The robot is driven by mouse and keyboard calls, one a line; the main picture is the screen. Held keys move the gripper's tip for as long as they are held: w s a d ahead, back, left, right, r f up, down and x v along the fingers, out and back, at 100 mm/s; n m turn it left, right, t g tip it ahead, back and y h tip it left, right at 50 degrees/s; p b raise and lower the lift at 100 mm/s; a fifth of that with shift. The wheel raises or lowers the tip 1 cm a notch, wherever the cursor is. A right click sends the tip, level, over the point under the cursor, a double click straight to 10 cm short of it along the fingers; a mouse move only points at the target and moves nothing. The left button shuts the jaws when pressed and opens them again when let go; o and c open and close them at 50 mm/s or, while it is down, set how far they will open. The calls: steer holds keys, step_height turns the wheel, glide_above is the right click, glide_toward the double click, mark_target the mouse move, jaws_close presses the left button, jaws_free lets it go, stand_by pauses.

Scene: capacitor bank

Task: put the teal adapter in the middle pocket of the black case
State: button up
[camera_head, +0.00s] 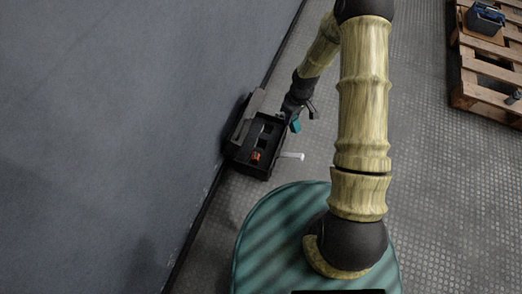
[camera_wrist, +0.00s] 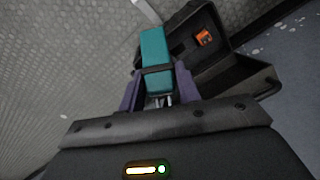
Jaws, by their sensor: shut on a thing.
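The teal adapter (camera_wrist: 155,48) is held in my gripper (camera_wrist: 155,92), which is shut on it. In the head view the adapter (camera_head: 296,126) shows as a small teal patch under my gripper (camera_head: 301,114), at the right edge of the black case. The black case (camera_head: 245,160) stands open on the floor against the wall. Its inside has dark pockets, and an orange thing (camera_head: 255,156) lies in the near one. In the wrist view the case (camera_wrist: 226,73) is right of the adapter, with the orange thing (camera_wrist: 203,38) inside. The adapter appears beside the case, not in a pocket.
A white bar-like thing (camera_head: 292,155) sticks out at the case's right side. The grey wall (camera_head: 130,100) is close on the left. The floor between is clear.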

steer(key=w+a+f+n+y+b, duration=0.2)
steer(key=a+f+n+y+b, duration=0.4)
steer(key=a+f+n, duration=0.3)
step_height(320, 180, down, 4)
steer(key=shift+w+a+f+n+y+b, duration=0.15)
steer(key=shift+w+a+n+y+b, duration=0.2)
steer(key=shift+a+b, duration=0.35)
steer(key=b, duration=0.3)
glide_toward(255, 145)
steer(key=shift+w+a+r, duration=0.15)
steer(key=shift+a+r, duration=0.15)
steer(key=shift+a, duration=0.35)
steer(key=shift+w+a+r, duration=0.1)
steer(key=shift+a+r, duration=0.25)
steer(key=shift+a, duration=0.3)
steer(key=shift+f+b, duration=1.35)
steer(key=shift+f, duration=1.2)
